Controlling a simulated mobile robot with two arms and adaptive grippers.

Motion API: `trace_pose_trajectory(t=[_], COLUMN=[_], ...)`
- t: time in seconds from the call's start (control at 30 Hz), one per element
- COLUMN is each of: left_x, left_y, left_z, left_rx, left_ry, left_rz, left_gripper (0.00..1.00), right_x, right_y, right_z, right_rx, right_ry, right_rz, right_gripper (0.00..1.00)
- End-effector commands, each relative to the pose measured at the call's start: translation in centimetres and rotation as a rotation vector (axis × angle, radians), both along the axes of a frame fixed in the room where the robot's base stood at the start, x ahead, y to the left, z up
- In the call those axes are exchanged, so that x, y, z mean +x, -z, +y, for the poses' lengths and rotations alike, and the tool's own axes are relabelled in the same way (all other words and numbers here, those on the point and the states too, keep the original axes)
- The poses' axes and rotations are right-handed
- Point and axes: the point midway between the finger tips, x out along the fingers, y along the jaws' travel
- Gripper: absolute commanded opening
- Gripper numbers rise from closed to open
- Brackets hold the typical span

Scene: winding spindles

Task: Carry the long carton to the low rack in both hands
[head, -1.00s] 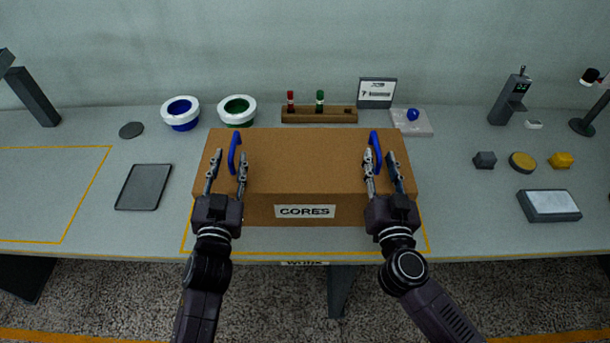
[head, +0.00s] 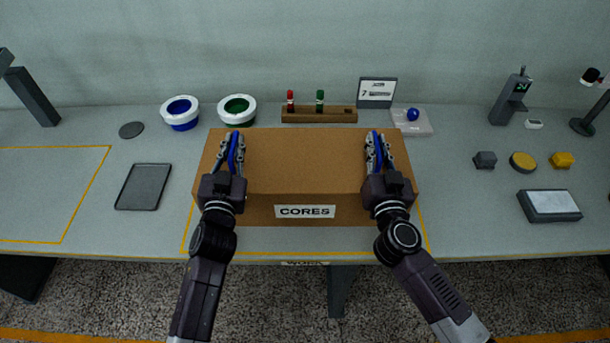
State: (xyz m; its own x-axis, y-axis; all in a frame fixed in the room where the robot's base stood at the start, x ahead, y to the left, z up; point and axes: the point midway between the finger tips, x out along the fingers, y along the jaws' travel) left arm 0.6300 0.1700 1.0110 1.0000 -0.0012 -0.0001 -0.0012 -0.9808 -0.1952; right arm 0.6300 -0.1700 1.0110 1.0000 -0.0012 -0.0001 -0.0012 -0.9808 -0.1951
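The long carton (head: 300,160) is a brown box labelled CORES. It rests on the workbench in the middle of the head view, with a blue upright handle near each end of its top. My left gripper (head: 233,142) has its fingers on both sides of the left blue handle (head: 233,158). My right gripper (head: 378,142) has its fingers on both sides of the right blue handle (head: 376,148). The finger gaps are narrow, but I cannot tell whether either is clamped. I cannot make out a low rack.
The bench (head: 480,220) carries a dark tray (head: 143,187) on the left. Behind the carton are a blue-lined bowl (head: 181,112), a green-lined bowl (head: 237,110) and a wooden spindle holder (head: 318,115). A grey panel (head: 549,205) and small blocks lie on the right.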

Motion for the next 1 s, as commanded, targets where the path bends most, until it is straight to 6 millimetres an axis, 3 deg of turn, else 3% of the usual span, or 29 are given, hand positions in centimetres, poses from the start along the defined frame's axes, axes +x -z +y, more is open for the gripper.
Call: trace_pose_trajectory(t=[0.1, 0.67, 1.0], left_x=[0.0, 0.0, 0.1], left_y=[0.0, 0.0, -1.2], left_z=[0.0, 0.0, -0.1], left_rx=[0.0, 0.0, -0.001], left_ry=[0.0, 0.0, 0.002], left_rz=[0.0, 0.0, -0.01], left_gripper=[0.0, 0.0, 0.0], right_x=[0.0, 0.0, 0.1], right_y=[0.0, 0.0, -1.1], right_z=[0.0, 0.0, 0.0], right_rx=[0.0, 0.0, 0.0], right_ry=[0.0, 0.0, -0.001], right_rz=[0.0, 0.0, -0.007], right_gripper=[0.0, 0.0, 0.0])
